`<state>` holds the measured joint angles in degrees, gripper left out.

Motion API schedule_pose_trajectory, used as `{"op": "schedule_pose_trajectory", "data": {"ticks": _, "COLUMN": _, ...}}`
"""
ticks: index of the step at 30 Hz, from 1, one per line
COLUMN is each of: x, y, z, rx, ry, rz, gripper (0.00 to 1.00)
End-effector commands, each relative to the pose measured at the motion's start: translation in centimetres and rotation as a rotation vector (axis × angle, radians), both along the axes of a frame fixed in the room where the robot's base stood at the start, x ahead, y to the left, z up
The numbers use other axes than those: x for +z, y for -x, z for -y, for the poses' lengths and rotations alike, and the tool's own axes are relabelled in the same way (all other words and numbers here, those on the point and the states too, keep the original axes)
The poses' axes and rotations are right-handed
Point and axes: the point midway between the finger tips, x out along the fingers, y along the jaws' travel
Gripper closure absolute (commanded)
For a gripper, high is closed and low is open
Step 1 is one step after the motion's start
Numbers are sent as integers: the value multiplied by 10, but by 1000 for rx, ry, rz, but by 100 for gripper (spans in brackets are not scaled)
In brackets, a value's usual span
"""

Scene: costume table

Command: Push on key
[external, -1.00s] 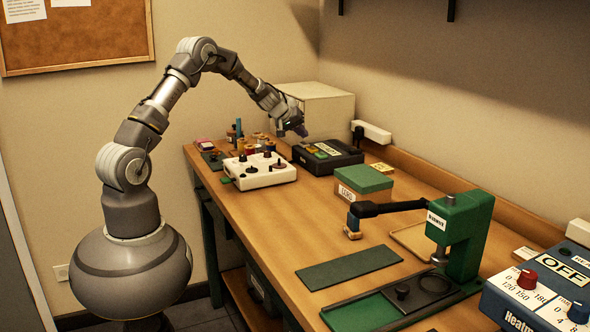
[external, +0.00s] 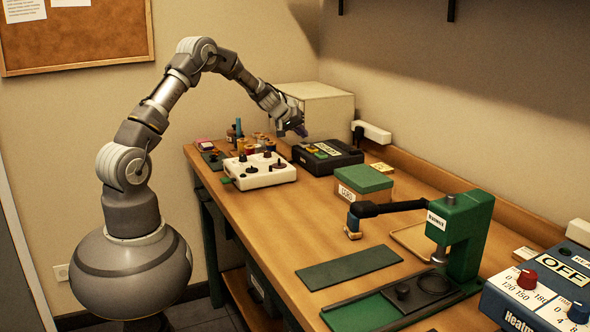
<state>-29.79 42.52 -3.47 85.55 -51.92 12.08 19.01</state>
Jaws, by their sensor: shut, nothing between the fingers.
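A black box (external: 346,157) with a pale label sits at the back of the table. Small green and yellow patches (external: 322,150), which look like keys, show on its top at the left. Which of them is the on key is too small to read. My gripper (external: 302,132) is shut and empty, pointing down just above the box's back left part. I cannot tell whether its tips touch the box.
A white box with black knobs (external: 252,181) stands left of the black box. Several spools and a bottle (external: 238,128) stand behind it. A green-lidded box (external: 364,181), a green press (external: 468,225) with a black lever and a blue heater unit (external: 545,300) stand nearer. A flat dark mat (external: 350,268) lies in front.

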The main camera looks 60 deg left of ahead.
Motion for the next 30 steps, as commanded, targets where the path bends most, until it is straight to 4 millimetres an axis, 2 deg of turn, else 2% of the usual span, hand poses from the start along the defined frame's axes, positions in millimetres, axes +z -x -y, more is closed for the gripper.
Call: {"op": "schedule_pose_trajectory", "data": {"ticks": 30, "x": -9, "y": 0, "z": 0, "rx": 0, "ry": 0, "rz": 0, "gripper": 100}}
